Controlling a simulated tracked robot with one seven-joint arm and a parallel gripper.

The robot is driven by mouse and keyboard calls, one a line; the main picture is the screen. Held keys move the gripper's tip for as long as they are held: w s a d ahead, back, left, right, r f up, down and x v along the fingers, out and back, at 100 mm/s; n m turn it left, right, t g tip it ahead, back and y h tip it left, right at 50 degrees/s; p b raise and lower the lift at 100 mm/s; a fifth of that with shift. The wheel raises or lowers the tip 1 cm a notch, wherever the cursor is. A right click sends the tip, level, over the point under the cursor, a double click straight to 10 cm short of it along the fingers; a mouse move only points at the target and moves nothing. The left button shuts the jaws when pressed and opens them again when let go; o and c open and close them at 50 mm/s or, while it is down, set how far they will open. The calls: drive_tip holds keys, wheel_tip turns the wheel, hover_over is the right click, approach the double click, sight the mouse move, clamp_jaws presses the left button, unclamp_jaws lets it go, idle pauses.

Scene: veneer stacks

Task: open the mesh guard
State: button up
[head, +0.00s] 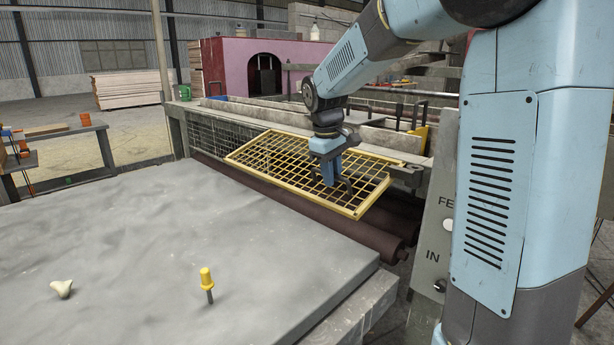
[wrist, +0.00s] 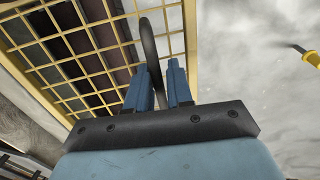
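The mesh guard (head: 270,150) is a yellow frame with a yellow wire grid. In the head view it slopes out from the machine's front, its near edge hanging out over the dark rollers. In the wrist view its grid (wrist: 75,50) fills the upper left. A dark curved handle (wrist: 148,40) stands at the guard's near side. My gripper (head: 338,183) is at the guard's right half. In the wrist view its blue fingers (wrist: 158,75) stand close on either side of the handle and appear shut on it. The exact contact is partly hidden by the fingers.
Dark rollers (head: 375,238) lie below the guard. A grey slab-like surface (head: 150,240) fills the front left, bearing a yellow-handled tool (head: 206,280) and a pale lump (head: 62,289). A control panel (head: 436,235) stands at right. A concrete ledge (head: 270,118) runs behind the guard.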

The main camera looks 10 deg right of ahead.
drive_tip(key=shift+o, duration=1)
drive_tip(key=shift+w+d, duration=0.1)
drive_tip(key=shift+w, duration=0.05)
drive_tip(key=shift+r, duration=0.1)
drive_tip(key=shift+r, duration=0.4)
wheel_tip(320, 180, up, 12)
drive_tip(key=s+a, duration=0.1)
drive_tip(key=a, duration=0.1)
drive_tip(key=shift+s+r, duration=0.15)
drive_tip(key=shift+r, duration=0.1)
drive_tip(key=shift+d, duration=0.1)
drive_tip(key=s+d+f+m+t, duration=0.1)
drive_tip(key=s+d+f+m, duration=0.1)
drive_tip(key=s, duration=0.7)
drive_tip(key=s+d+f+m+t+y, duration=0.1)
drive_tip(key=s+d+f+m+t, duration=0.1)
drive_tip(key=s+f, duration=0.3)
drive_tip(key=s+d+f+m+t, duration=0.1)
drive_tip(key=s+d+f+m, duration=0.1)
drive_tip(key=s, duration=1)
drive_tip(key=shift+s+d+f+m+y, duration=0.15)
drive_tip(key=shift+s+f+m+y, duration=0.15)
drive_tip(key=shift+f+m, duration=0.35)
